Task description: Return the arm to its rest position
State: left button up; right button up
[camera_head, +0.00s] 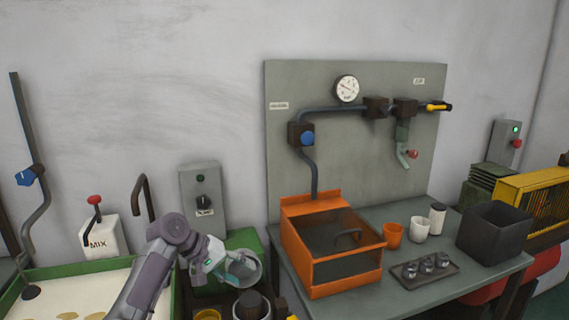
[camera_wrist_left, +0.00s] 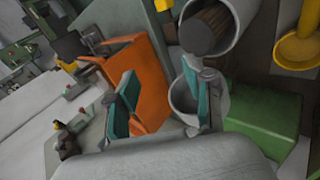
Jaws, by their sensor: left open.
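My left arm (camera_head: 165,255) comes up from the bottom of the head view and bends right at its elbow. My left gripper (camera_head: 238,268) is at its end, beside a grey cup (camera_head: 250,276) by the green box. In the wrist view the two teal-padded fingers (camera_wrist_left: 160,88) stand apart with nothing held between them. The grey cup (camera_wrist_left: 184,98) shows behind the right-hand finger; whether they touch I cannot tell. My right gripper is in neither view.
A green box (camera_head: 238,242) is behind the gripper. A grey cylinder with dark contents (camera_wrist_left: 225,22) and a yellow dish (camera_wrist_left: 297,50) are close by. An orange bin (camera_head: 340,273) stands on the bench to the right. A green-rimmed basin (camera_head: 70,268) lies left.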

pick_arm(q)
jog(key=shift+m+y, duration=0.3)
jog(key=shift+y, duration=0.1)
jog(key=s+f, duration=0.1)
jog(key=f, duration=0.3)
jog(key=s+f, duration=0.1)
jog(key=f, duration=0.1)
jog(key=shift+s+a+f, duration=0.2)
jog(key=shift+s+a, duration=0.15)
jog(key=s+a+f+m+y, duration=0.1)
jog(key=s+f+m+y, duration=0.15)
jog(key=s+f, duration=1.05)
jog(key=s+a+r+m+y, duration=0.15)
jog(key=s+a, duration=0.25)
jog(key=s, duration=0.9)
jog(key=s+a+r+y, duration=0.1)
jog(key=s+a+y, duration=0.25)
jog(key=s, duration=0.95)
notch_tip(320, 180, down, 27)
jog(key=s+g, duration=0.1)
jog(key=s+a+f, duration=0.1)
jog(key=s+f, duration=0.6)
jog(key=s, duration=0.1)
jog(key=s+a+f+g, duration=0.1)
jog(key=s+a+f, duration=0.1)
jog(key=s+f, duration=0.6)
jog(key=shift+s+a+f+m, duration=0.25)
jog(key=shift+s+f+m, duration=0.05)
jog(key=shift+m, duration=0.1)
